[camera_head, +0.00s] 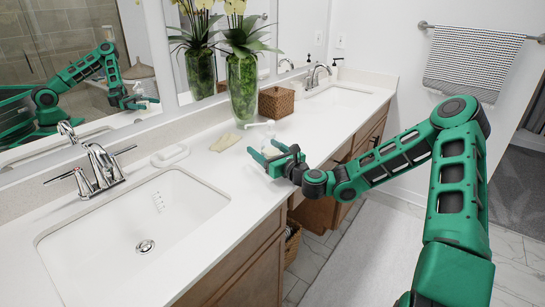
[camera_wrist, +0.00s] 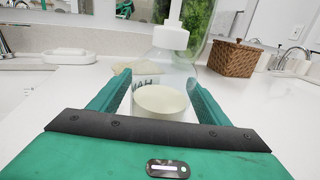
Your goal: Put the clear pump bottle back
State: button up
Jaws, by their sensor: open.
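The clear pump bottle (camera_head: 270,136) stands upright on the white counter between the two sinks, beside the wicker box. In the wrist view the bottle (camera_wrist: 172,40) shows a white pump collar, a clear body, part of a label and pale contents low down. My gripper (camera_head: 266,158) reaches over the counter from the right, low and roughly level. In the wrist view my gripper's (camera_wrist: 158,92) two green fingers are apart, with the lower part of the bottle between them. I cannot tell whether either finger touches it. The top of the pump is cut off in the wrist view.
A wicker box (camera_head: 277,102) and a glass vase with a plant (camera_head: 242,90) stand behind the bottle. A folded beige cloth (camera_head: 227,142) and a white soap dish (camera_head: 170,155) lie to the left. The near sink (camera_head: 130,235) is at the front left, the far sink (camera_head: 340,95) behind.

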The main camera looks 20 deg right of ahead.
jog(key=v, duration=1.1)
jog(key=shift+s+d, duration=0.15)
jog(key=shift+s, duration=0.15)
